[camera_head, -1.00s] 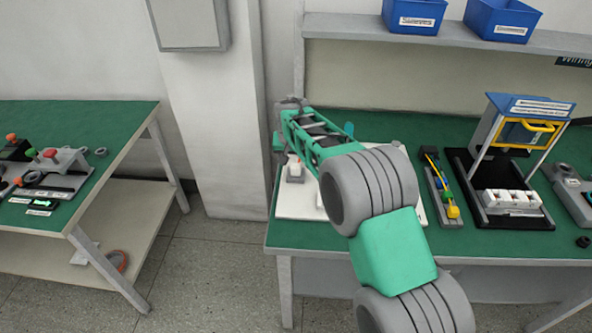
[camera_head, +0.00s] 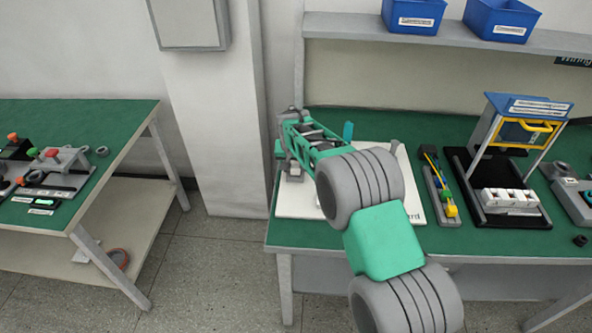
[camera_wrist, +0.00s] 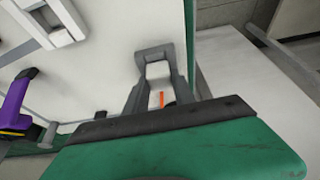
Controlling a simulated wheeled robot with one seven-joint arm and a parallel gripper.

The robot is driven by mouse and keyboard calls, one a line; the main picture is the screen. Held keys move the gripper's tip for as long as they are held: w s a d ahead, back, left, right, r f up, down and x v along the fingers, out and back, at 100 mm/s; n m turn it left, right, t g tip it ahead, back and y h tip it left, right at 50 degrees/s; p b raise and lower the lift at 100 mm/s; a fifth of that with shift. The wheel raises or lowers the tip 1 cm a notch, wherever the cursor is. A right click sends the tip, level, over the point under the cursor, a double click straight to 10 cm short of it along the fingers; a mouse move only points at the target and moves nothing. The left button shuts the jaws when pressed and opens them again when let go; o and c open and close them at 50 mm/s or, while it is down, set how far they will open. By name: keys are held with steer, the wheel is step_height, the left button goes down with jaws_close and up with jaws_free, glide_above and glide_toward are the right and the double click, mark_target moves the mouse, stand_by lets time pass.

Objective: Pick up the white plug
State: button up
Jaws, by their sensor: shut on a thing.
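My gripper (camera_wrist: 155,57) shows in the wrist view as grey jaws over the white board. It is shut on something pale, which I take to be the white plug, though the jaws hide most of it. In the head view my gripper (camera_head: 293,168) is low over the left part of the white board (camera_head: 298,207), at a small grey fixture. The plug cannot be made out clearly there. A small orange strip (camera_wrist: 161,99) shows between the jaws in the wrist view.
A purple and black tool (camera_wrist: 17,107) lies left in the wrist view. Right of the board stand a tray with a yellow-ended tool (camera_head: 440,190) and a black stand with white blocks (camera_head: 510,200). The left table (camera_head: 100,115) is separate, with floor between.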

mark_target(296, 163)
jaws_close()
steer(key=shift+r, duration=0.15)
steer(key=shift+r, duration=0.25)
step_height(296, 163, up, 3)
steer(key=shift+s+f+b, duration=0.1)
steer(key=shift+b, duration=0.6)
steer(key=s+d+r+b, duration=0.3)
steer(key=s+r, duration=0.6)
steer(key=s, duration=0.4)
steer(key=shift+d+r, duration=0.25)
steer(key=shift+d, duration=0.25)
steer(key=shift+s, duration=0.1)
